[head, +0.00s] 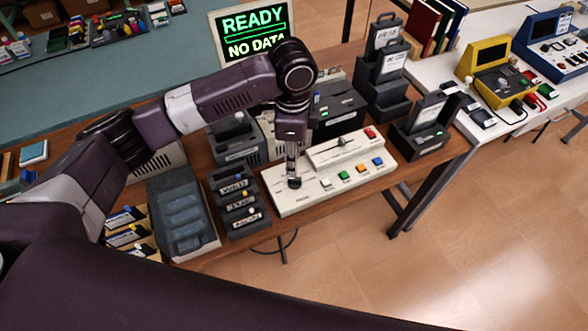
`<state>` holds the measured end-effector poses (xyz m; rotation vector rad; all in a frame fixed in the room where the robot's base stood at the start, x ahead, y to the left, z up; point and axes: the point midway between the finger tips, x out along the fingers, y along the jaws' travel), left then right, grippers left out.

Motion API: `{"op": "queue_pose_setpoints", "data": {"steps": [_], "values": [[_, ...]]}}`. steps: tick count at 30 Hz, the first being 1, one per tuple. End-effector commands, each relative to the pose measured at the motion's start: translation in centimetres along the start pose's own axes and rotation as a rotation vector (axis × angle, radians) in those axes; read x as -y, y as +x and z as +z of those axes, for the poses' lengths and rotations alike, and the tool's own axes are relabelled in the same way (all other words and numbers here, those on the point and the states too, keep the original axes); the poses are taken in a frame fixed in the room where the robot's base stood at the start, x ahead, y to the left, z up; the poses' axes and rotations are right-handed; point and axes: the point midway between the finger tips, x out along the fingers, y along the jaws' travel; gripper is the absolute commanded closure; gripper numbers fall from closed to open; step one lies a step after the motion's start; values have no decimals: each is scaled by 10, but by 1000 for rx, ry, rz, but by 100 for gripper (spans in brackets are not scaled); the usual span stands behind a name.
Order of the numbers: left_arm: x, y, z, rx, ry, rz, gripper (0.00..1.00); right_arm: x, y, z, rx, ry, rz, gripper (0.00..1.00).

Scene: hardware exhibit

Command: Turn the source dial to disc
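A cream control panel (330,200) lies on the wooden table, with a slider and several coloured buttons on its face. The dark round source dial (295,184) sits near the panel's left end; its label and pointer are too small to read. My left gripper (293,174) points down directly over the dial, its narrow fingertips at or just above it. I cannot tell whether the fingers touch or grip the dial. My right gripper is out of view.
A rack of labelled black cartridges (238,206) and a grey tray (183,215) stand left of the panel. A black disc-drive-like unit (337,107) stands behind it, and a black cartridge holder (420,135) to its right. The floor in front is clear.

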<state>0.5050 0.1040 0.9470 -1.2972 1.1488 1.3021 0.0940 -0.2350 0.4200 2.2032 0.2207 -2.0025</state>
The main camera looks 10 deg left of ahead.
Motion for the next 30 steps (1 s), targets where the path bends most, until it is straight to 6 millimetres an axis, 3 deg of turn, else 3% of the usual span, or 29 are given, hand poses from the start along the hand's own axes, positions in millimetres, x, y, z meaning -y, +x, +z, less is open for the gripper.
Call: {"op": "queue_pose_setpoints", "data": {"steps": [13, 25, 30], "values": [[-1, 64, 0, 1, -2, 1, 72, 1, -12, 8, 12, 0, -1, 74], [0, 73, 0, -1, -1, -2, 73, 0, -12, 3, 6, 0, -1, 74], [0, 73, 0, -1, -1, -2, 92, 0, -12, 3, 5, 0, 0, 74]]}}
